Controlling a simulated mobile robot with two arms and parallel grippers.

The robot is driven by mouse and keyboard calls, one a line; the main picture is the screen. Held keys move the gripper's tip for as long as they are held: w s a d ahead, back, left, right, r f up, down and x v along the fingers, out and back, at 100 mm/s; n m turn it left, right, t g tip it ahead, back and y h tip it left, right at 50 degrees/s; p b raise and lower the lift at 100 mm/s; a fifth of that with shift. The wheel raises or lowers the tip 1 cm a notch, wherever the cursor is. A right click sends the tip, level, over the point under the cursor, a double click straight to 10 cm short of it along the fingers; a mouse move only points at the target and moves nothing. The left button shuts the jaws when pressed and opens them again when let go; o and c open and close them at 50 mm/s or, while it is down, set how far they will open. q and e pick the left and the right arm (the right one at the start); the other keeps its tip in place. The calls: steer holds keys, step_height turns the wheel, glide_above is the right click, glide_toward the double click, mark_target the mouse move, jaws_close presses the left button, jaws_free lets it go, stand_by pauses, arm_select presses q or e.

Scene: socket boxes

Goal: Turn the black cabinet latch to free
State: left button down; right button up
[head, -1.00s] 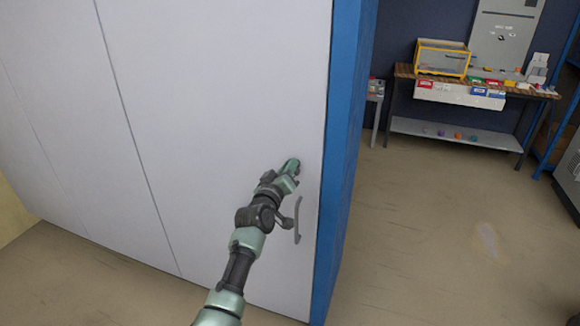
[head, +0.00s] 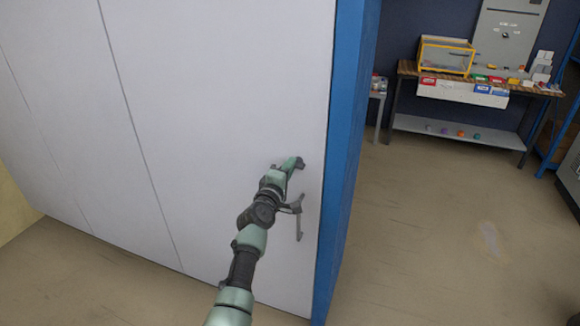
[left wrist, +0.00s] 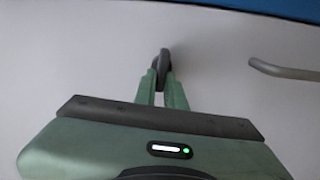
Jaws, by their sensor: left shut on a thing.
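The black latch (left wrist: 164,59) is a small dark piece on the white cabinet door (head: 225,90), near its right edge. My left gripper (left wrist: 162,78) is shut on the latch, with one green finger on each side of it in the left wrist view. In the head view the left gripper (head: 292,164) is up against the door, above the grey door handle (head: 299,222). The fingers hide most of the latch there, so its exact angle is hard to tell. My right gripper is not in view.
The handle also shows at the right of the left wrist view (left wrist: 285,71). The cabinet's blue side (head: 344,150) stands just right of the door. A workbench (head: 407,70) with a yellow-framed box and small bins stands at the back right. The floor between is clear.

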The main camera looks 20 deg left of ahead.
arm_select(q)
steer(key=shift+f+n, duration=0.1)
steer(key=shift+n, duration=0.5)
steer(key=c, duration=1.5)
jaws_free()
steer(key=s+p, duration=0.3)
steer(key=s, duration=0.4)
steer(key=shift+s+a+p, duration=0.1)
steer(key=shift+s+p, duration=0.3)
